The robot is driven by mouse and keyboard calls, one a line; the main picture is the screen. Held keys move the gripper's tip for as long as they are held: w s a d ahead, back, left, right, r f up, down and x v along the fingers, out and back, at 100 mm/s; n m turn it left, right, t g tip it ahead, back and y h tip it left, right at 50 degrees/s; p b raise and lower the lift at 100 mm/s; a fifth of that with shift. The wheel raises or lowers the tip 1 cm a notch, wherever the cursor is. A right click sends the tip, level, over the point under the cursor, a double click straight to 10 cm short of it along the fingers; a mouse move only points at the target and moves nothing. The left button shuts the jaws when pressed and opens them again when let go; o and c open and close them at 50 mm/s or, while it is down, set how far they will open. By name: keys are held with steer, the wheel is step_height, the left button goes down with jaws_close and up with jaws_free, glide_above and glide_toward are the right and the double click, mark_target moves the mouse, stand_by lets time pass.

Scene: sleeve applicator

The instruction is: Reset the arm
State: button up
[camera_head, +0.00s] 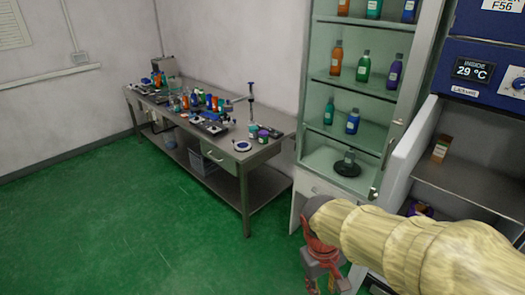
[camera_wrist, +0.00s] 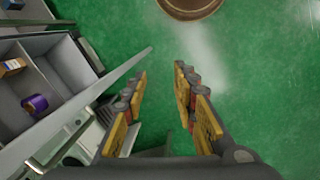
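My arm (camera_head: 425,245) reaches in from the lower right of the head view, wrapped in a pale yellow sleeve. My gripper (camera_head: 325,280) hangs at its end, low in the picture beside the cabinet, with its tips partly cut off by the lower edge. In the wrist view my gripper (camera_wrist: 160,95) has its two yellow-padded fingers apart, with only green floor between them. It holds nothing.
An open incubator (camera_head: 480,185) with a small box (camera_head: 442,148) stands at the right, its door ajar near my arm. A glass-shelved cabinet (camera_head: 310,150) holds several bottles. A cluttered metal bench (camera_head: 270,150) stands behind. The green floor (camera_head: 120,230) at left is clear.

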steer(key=s+d+r+m+t+y, duration=0.1)
steer(key=s+d+r+m+t, duration=0.2)
steer(key=s+r, duration=0.5)
step_height(320, 180, up, 3)
steer(key=d+t+b, duration=0.1)
steer(key=t, duration=0.1)
steer(key=shift+m+t+y, duration=0.3)
steer(key=shift+m+t, duration=0.1)
